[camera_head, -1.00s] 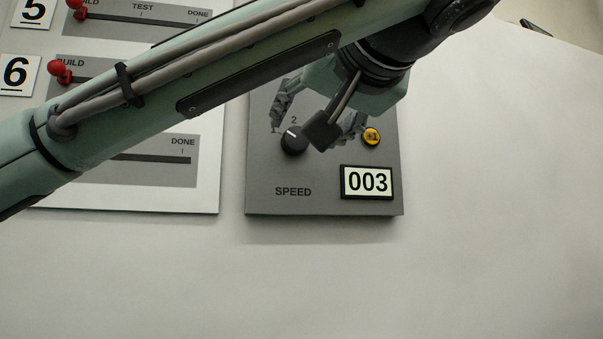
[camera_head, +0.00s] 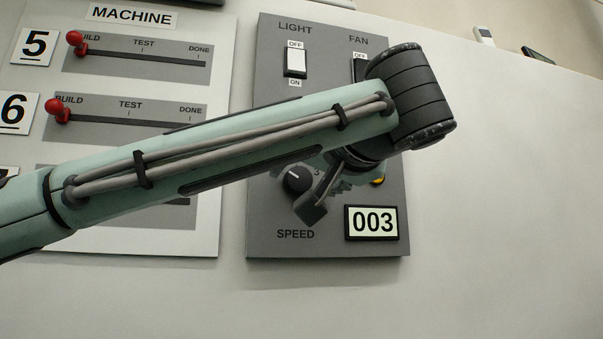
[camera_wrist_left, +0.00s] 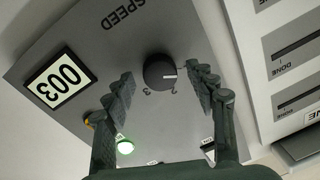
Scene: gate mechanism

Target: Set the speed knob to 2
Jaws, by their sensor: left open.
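The round black speed knob (camera_head: 298,179) sits on the grey panel (camera_head: 270,215), above the SPEED label. Its white mark points to the left and slightly up in the head view. In the left wrist view, which is upside down, the knob (camera_wrist_left: 159,71) shows beside the numbers 2 and 3, with its mark towards the right. The 1 is not visible there. My left gripper (camera_wrist_left: 163,82) is open, with one finger on each side of the knob in the picture and gaps between. In the head view my arm hides most of that gripper. My right gripper is not in view.
A display reading 003 (camera_head: 373,222) is right of the knob. A yellow button (camera_head: 379,180) is partly hidden above it. The LIGHT switch (camera_head: 296,60) and partly covered FAN switch (camera_head: 360,70) are higher. Red sliders (camera_head: 58,109) are on the left board.

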